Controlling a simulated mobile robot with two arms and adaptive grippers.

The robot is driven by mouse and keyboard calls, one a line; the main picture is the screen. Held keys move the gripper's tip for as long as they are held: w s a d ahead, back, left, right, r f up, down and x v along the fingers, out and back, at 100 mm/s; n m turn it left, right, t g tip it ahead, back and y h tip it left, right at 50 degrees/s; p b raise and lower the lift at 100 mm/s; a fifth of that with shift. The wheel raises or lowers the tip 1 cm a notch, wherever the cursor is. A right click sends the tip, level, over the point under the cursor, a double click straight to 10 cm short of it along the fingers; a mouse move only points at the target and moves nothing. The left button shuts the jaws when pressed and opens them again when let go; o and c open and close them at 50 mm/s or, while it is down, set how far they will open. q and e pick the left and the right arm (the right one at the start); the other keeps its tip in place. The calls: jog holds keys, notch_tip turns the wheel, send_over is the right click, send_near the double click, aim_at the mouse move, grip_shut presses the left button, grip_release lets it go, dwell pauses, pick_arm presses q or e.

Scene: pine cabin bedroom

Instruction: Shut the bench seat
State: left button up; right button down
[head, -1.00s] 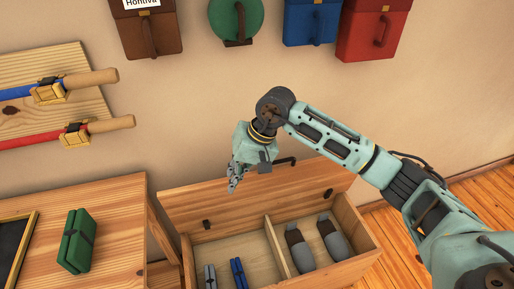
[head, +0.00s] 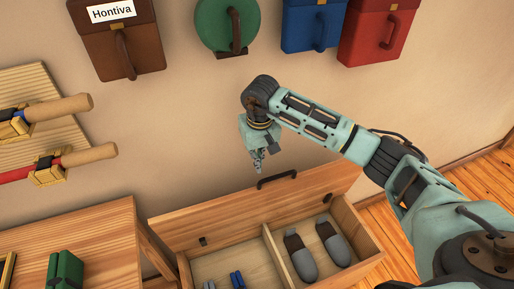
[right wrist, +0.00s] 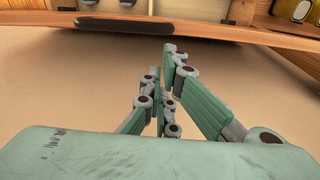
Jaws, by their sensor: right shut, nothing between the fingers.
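The bench (head: 372,246) stands against the wall, its wooden seat lid (head: 235,218) raised and showing its inner face. A dark handle (head: 277,180) sits on the lid's upper edge; it also shows in the right wrist view (right wrist: 140,25). My right gripper (head: 258,168) is shut and empty. It points down just left of the handle, above the lid's upper edge, with wall behind it. In the right wrist view its fingers (right wrist: 162,65) are together below the lid edge, apart from the handle. My left gripper is out of view.
The bench's compartments hold grey-brown slippers (head: 300,257) and blue items (head: 237,279). A wooden table (head: 100,235) with a green case (head: 66,270) stands at left. Several bags, including a red one (head: 378,30), hang above. A rack (head: 62,130) holds wooden-handled tools.

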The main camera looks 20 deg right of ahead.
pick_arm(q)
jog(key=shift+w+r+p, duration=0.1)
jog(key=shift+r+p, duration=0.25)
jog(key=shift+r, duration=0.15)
pick_arm(e)
jog(key=shift+w+f, duration=0.2)
jog(key=shift+f, duration=1)
jog(key=shift+w+f, duration=0.15)
jog(key=shift+f, duration=1)
jog(key=shift+s, duration=0.1)
